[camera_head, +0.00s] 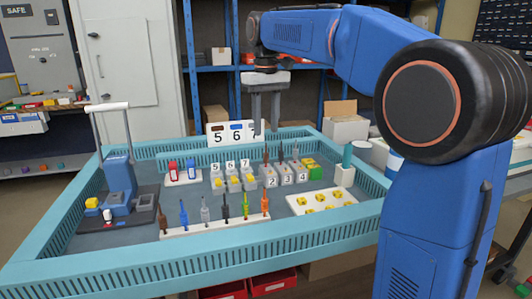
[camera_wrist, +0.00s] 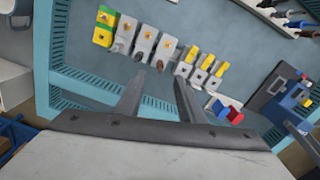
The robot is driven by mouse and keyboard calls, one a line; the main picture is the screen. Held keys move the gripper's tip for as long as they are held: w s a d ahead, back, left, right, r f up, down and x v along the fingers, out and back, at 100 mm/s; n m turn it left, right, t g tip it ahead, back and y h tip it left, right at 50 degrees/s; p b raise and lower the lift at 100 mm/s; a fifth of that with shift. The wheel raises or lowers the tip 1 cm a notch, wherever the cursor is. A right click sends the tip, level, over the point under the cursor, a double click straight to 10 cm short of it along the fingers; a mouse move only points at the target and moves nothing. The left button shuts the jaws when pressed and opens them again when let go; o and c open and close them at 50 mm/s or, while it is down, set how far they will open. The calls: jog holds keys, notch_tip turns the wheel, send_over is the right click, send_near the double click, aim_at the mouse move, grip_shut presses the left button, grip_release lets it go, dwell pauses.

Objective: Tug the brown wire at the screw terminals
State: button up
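Three grey socket boxes marked 2, 3 and 4 (camera_head: 287,178) stand in the teal-rimmed tray, each with a thin wire standing up. The wire at box 2 looks brown (camera_head: 267,155). Another brown wire-like piece (camera_head: 163,222) stands at the left end of the white front rack. My gripper (camera_head: 266,128) hangs above the tray's back part, fingers pointing down and apart. In the wrist view the gap (camera_wrist: 160,82) between its fingers is empty.
Smaller grey and yellow boxes labelled 5, 6 and 7 (camera_head: 233,180) stand left of the grey ones. A green box (camera_head: 312,168) is at their right.

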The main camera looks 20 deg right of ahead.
aim_at(266, 153)
notch_tip(266, 153, down, 10)
jog(key=shift+r, duration=0.1)
dwell(0.4)
jog(key=shift+c, duration=0.5)
grip_shut()
